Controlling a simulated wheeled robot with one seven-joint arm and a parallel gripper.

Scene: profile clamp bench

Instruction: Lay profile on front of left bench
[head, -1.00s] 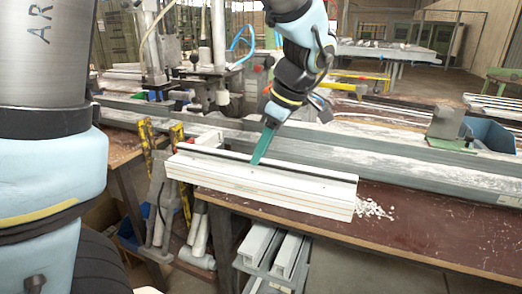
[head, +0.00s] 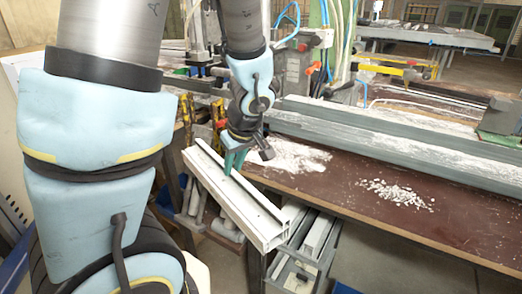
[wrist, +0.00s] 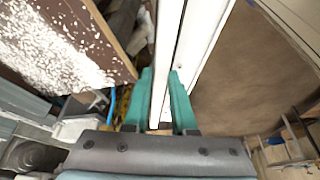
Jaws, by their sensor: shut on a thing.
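In the wrist view the profile (wrist: 178,60) runs up between the two teal fingers (wrist: 161,100). The brown bench top (head: 330,185) lies to the right of the profile. I cannot tell which bench counts as the left one.
White chips (head: 395,193) are scattered on the bench top. A long grey beam (head: 400,150) lies along its back. Below stands a rack with white profiles (head: 316,236).

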